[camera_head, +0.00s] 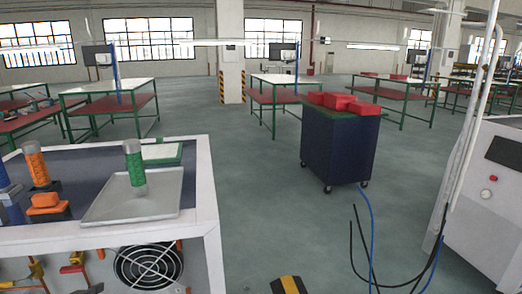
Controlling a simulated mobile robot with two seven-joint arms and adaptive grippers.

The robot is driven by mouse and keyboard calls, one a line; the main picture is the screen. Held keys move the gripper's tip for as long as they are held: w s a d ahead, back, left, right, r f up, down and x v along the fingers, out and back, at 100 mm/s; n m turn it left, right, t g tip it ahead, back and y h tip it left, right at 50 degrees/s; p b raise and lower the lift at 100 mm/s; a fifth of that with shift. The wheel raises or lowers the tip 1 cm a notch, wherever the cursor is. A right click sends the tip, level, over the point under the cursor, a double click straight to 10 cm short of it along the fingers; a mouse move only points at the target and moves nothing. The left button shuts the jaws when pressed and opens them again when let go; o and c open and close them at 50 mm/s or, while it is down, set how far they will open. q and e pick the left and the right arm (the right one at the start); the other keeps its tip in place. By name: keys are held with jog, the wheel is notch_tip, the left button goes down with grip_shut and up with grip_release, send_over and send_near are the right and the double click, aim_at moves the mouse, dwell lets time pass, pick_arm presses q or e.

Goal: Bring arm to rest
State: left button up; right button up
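Neither of my grippers shows in the head view, and no arm of mine can be made out. A white-framed workbench (206,190) stands at the left. On it a green cylinder with a grey lower end (134,165) is upright on or just above a flat grey metal tray (160,203). An orange cylinder (36,163) and an orange block on a black base (46,202) stand to the left of the tray. A white and green flat piece (162,152) lies behind it.
A dark blue wheeled cabinet (337,150) with red bins (345,103) stands right of centre. Black and blue hoses (372,240) hang to the floor near a white machine (485,200). A yellow-black striped object (288,285) is at the bottom edge. The floor between bench and cabinet is clear.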

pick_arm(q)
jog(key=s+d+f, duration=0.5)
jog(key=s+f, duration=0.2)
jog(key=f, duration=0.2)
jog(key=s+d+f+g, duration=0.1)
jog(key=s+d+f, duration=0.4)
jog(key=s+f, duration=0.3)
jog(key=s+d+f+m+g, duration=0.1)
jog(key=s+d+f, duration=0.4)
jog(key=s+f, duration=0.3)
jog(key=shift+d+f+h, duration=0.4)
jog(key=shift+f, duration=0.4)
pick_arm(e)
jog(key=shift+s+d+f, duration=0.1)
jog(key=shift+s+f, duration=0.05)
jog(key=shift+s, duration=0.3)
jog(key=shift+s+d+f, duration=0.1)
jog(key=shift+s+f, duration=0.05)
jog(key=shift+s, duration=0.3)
